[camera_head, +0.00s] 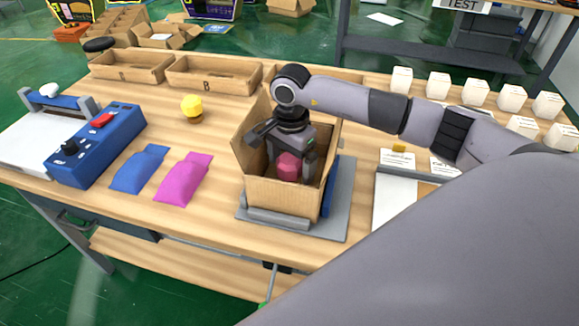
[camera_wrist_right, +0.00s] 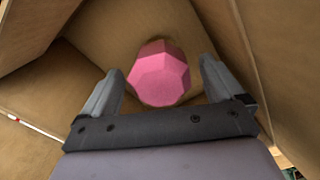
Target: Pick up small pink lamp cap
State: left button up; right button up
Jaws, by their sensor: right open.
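The small pink lamp cap (camera_head: 288,166) is inside an open cardboard box (camera_head: 283,198) in the middle of the table. It also shows in the right wrist view (camera_wrist_right: 159,74), faceted and pink, just beyond and between the two fingers. My right gripper (camera_head: 290,160) reaches down into the box from above. Its fingers (camera_wrist_right: 162,90) are open, one on each side of the cap. I cannot tell whether they touch it. The left gripper is not in view.
The box stands on a grey plate (camera_head: 341,205), with its walls close around my right gripper. To the left lie a pink pouch (camera_head: 183,180), a blue pouch (camera_head: 139,169) and a yellow-topped object (camera_head: 192,107). Cardboard trays (camera_head: 213,76) line the back. White boxes (camera_head: 402,79) stand at right.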

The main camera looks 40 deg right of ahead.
jog(key=c, duration=1.1)
jog(key=shift+r, duration=0.1)
